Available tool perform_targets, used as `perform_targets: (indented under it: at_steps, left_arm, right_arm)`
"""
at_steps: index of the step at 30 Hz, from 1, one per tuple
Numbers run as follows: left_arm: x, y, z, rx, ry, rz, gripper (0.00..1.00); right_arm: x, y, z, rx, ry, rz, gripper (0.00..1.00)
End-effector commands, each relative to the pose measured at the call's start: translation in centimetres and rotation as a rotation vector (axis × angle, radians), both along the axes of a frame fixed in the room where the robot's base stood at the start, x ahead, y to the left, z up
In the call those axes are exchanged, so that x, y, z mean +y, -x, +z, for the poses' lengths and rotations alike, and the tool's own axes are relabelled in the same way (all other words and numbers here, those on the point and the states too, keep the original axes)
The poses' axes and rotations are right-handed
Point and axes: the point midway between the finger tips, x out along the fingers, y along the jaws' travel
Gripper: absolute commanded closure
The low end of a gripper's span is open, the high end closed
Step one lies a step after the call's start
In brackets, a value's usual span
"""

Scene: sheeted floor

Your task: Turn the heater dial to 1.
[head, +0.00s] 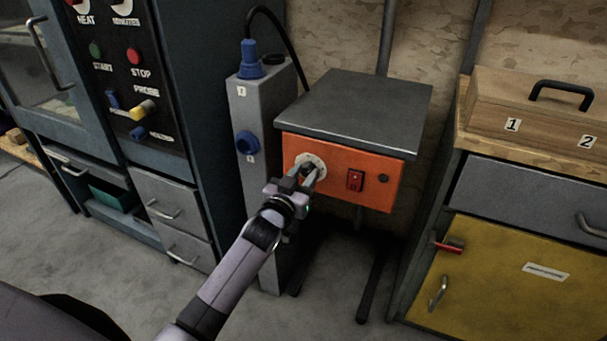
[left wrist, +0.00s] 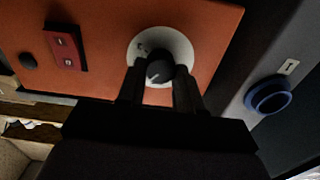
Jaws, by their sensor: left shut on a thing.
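The heater (head: 340,165) is an orange box with a dark grey top plate, standing against the wall. Its dial is a black knob (left wrist: 159,70) on a round white plate (left wrist: 183,46), on the left part of the orange front in the head view. My left gripper (head: 308,173) reaches the dial from the front; its two fingers (left wrist: 160,85) are shut on the knob, one on each side. The knob carries a light pointer mark. The plate's markings are too small and partly hidden to read. My right gripper is in neither view.
A red switch (head: 355,180) and a small black knob (head: 383,178) sit right of the dial. A grey post (head: 265,190) with blue sockets stands close on the left. A wooden box (head: 530,105) sits on the cabinet at right.

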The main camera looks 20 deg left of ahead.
Motion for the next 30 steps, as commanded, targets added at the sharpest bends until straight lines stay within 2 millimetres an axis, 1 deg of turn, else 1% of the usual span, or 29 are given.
perform_targets:
  at_steps: [13,14,15,16,25,30]
  left_arm:
    - [0.0,0.0,0.0,0.000,-0.009,0.000,0.95]
    - [0.0,0.0,0.0,0.000,-0.009,0.000,0.55]
    - [0.0,0.0,0.0,0.000,-0.009,0.000,0.42]
    - [0.0,0.0,0.0,0.000,-0.009,0.000,0.39]
    - [0.0,0.1,0.0,0.000,-0.008,0.000,0.39]
    - [0.1,1.4,0.0,0.002,-0.008,0.000,0.39]
  right_arm:
    - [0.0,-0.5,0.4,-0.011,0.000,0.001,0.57]
    - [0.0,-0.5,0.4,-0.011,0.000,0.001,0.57]
    - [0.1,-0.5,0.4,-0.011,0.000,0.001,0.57]
    - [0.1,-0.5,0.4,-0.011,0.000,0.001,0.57]
    - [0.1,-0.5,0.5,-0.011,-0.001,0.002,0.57]
    - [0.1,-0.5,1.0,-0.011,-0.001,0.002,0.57]
